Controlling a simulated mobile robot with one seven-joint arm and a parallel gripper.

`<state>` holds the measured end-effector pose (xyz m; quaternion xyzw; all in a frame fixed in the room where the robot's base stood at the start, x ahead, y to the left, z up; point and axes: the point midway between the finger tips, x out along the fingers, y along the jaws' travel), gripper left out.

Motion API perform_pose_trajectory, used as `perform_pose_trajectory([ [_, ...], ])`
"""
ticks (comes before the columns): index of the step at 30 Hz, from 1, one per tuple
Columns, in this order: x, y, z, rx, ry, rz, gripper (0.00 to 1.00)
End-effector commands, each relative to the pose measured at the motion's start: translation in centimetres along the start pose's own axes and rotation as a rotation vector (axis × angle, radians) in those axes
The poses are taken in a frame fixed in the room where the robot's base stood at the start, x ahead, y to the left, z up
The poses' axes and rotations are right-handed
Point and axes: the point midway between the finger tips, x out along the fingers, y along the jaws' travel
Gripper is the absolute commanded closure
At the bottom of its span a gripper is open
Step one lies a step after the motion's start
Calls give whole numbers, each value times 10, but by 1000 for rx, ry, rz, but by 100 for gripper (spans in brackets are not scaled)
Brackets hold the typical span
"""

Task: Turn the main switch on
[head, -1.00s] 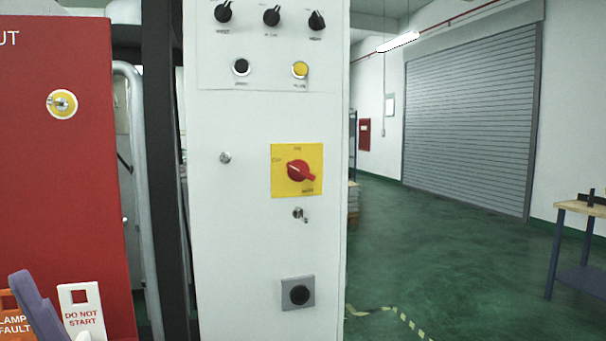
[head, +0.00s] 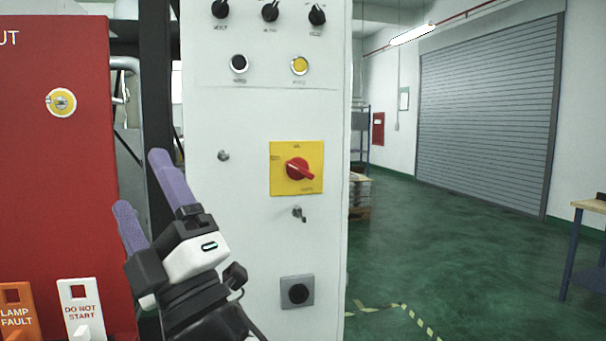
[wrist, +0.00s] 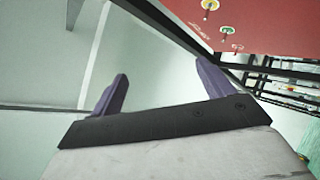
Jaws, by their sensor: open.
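The main switch (head: 297,169) is a red rotary handle on a yellow square plate (head: 281,185), on the white cabinet front (head: 240,240). Its handle points to the lower right; the small lettering is too blurred to read. My gripper (head: 145,188), with two purple fingers apart, is open and empty. It is to the left of the switch in the head view, pointing up and left, in front of the gap between red board and cabinet. In the wrist view the purple fingers (wrist: 160,92) also stand apart with nothing between them; the switch does not show there.
A red board (head: 60,180) with a yellow key switch (head: 62,103) and hanging tags (head: 80,300) stands left. The cabinet also carries knobs, buttons, a key (head: 299,213) and a grey-plated black button (head: 297,291). Open floor (head: 430,240) lies to the right.

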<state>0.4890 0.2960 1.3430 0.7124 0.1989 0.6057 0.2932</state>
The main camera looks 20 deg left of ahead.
Motion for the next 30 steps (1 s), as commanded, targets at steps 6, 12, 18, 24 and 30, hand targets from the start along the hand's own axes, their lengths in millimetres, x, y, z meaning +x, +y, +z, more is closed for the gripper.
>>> perform_pose_trajectory([
  [6, 3, -6, 42, -527, -136, -214, 20],
  [12, -21, -8, 111, -1015, -302, -462, 20],
  [18, -61, 10, 177, -1403, -458, -703, 20],
  [24, -84, 26, 205, -1567, -530, -819, 20],
  [30, -73, 27, 220, -1579, -538, -829, 20],
])
